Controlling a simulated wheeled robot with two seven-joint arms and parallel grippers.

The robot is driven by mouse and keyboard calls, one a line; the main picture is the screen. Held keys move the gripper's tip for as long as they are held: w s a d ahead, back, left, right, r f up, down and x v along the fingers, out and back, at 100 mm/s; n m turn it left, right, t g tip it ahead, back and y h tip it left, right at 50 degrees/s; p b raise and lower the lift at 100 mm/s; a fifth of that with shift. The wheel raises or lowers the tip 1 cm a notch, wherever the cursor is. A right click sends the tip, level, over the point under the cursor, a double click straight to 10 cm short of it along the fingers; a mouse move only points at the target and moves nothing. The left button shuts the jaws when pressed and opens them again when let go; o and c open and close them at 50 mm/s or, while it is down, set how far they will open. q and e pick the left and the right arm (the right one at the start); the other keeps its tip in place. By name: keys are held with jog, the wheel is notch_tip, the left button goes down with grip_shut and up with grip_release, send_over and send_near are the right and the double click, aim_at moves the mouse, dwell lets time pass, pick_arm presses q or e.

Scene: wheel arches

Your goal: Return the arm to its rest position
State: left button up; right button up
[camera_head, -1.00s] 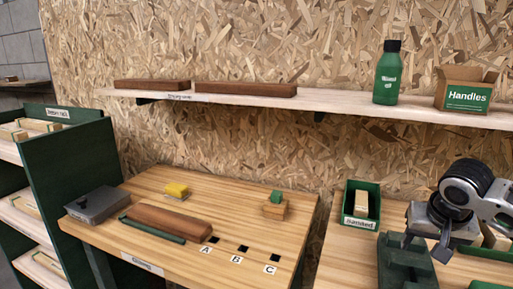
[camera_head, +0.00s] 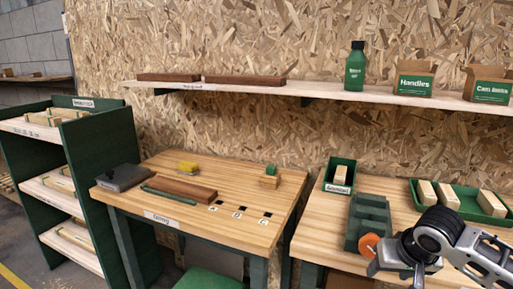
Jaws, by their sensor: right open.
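My right arm comes in from the lower right, over the front of the right-hand bench. My right gripper (camera_head: 396,274) hangs at its end, pointing down, with its jaws apart; its fingertips are near the bottom edge of the picture. I see nothing held between them. An orange round part (camera_head: 370,246) shows beside the gripper, against the dark green stepped holder (camera_head: 369,217); I cannot tell whether it touches either. My left gripper is out of the picture.
The right bench (camera_head: 318,229) also bears a green tray (camera_head: 464,211) with wooden blocks and a small green bin (camera_head: 340,174). The left bench (camera_head: 240,197) carries a brown wooden bar (camera_head: 182,189). A shelf (camera_head: 300,88) runs above, and a green rack (camera_head: 100,170) stands left.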

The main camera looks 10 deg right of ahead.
jog(key=s+a+f+n+t+y, duration=0.2)
jog(key=s+a+f+n+y, duration=0.3)
jog(key=a+f, duration=0.9)
jog(key=s+a+f+t, duration=0.1)
jog(key=s+a+f, duration=0.1)
jog(key=s, duration=0.4)
jog(key=s+a+f+t+h, duration=0.1)
jog(key=s+a+f+t, duration=0.1)
jog(key=s, duration=0.5)
jog(key=shift+s+a+n+h, duration=0.15)
jog(key=shift+s+n+h, duration=0.1)
jog(key=shift+n+h, duration=0.05)
